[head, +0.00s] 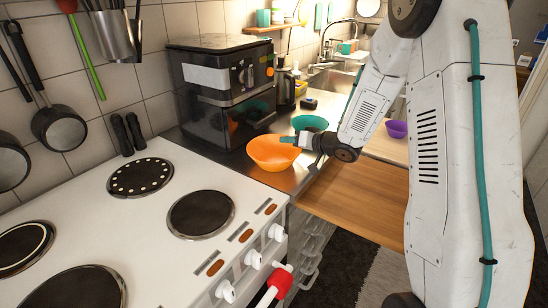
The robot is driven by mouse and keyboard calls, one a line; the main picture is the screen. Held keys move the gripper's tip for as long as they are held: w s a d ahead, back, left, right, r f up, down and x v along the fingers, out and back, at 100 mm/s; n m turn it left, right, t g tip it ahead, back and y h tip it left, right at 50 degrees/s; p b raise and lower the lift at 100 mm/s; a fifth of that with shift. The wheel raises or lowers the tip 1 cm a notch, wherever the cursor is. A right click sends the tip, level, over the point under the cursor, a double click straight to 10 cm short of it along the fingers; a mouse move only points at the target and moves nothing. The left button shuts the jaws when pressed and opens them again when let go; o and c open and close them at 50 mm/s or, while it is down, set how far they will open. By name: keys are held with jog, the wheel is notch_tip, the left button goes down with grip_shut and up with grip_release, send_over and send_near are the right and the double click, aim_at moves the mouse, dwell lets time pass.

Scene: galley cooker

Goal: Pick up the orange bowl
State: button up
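The orange bowl (272,155) is at the steel counter's near edge, right of the cooker and in front of the black coffee machine. It appears upright with its mouth facing up. Whether its base touches the counter is hard to tell. My gripper (291,140) reaches in from the right, at the bowl's right rim. A small teal tip shows over the rim. The fingers are small and partly hidden, so I cannot tell whether they grip the rim.
A teal bowl (310,123) stands just behind my gripper. A purple bowl (397,129) sits farther right. The black coffee machine (221,90) stands behind the orange bowl. The white cooker (130,230) fills the left front. A wooden board (355,200) extends below my arm, its top bare.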

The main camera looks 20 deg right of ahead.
grip_shut()
jog(key=shift+r, duration=0.1)
